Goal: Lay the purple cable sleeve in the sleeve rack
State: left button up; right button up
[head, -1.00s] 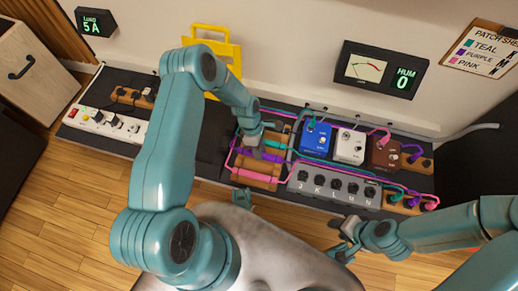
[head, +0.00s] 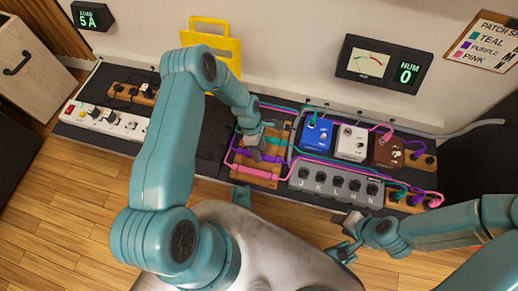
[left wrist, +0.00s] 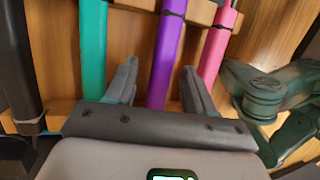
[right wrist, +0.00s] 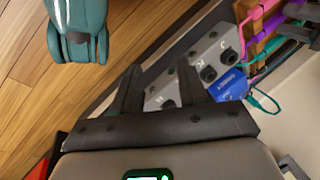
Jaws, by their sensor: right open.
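The sleeve rack (head: 256,183) is a wooden frame at the middle of the bench, with teal, purple and pink sleeves running across it. My left gripper (head: 258,141) is over the rack. Its fingers (left wrist: 160,88) stand apart on either side of the purple sleeve, with gaps visible. My right gripper (head: 345,235) is open and empty in front of the bench; its open fingers also show in the right wrist view (right wrist: 160,85).
Right of the rack stand a blue pedal (head: 316,135), a white pedal (head: 351,143), a brown pedal (head: 387,151) and a grey switch box (head: 330,184), with cables around them. A white power strip (head: 112,123) lies at left. The dark bench left of the rack is mostly clear.

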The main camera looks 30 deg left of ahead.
pick_arm(q)
jog(key=p+v, duration=0.6)
jog(key=v, duration=1)
jog(key=shift+r, duration=0.15)
pick_arm(e)
notch_tip(320, 180, up, 6)
jog(key=s+a, duration=0.1)
jog(key=s, duration=0.1)
jog(key=shift+f+g, duration=0.2)
jog(key=shift+g, duration=0.2)
pick_arm(q)
jog(key=s+d+m, duration=1.4)
jog(key=s, duration=0.5)
notch_tip(320, 180, up, 29)
jog(key=w+m+t+p, duration=0.1)
jog(key=m+p, duration=0.4)
jog(key=p, duration=2.4)
jog(key=shift+w+d+t+p, duration=0.25)
jog(key=shift+t+p, duration=0.05)
jog(key=shift+t, duration=0.4)
pick_arm(e)
notch_tip(320, 180, up, 29)
jog(key=shift+s+a+r+n, duration=0.2)
jog(key=shift+s+a+n, duration=0.1)
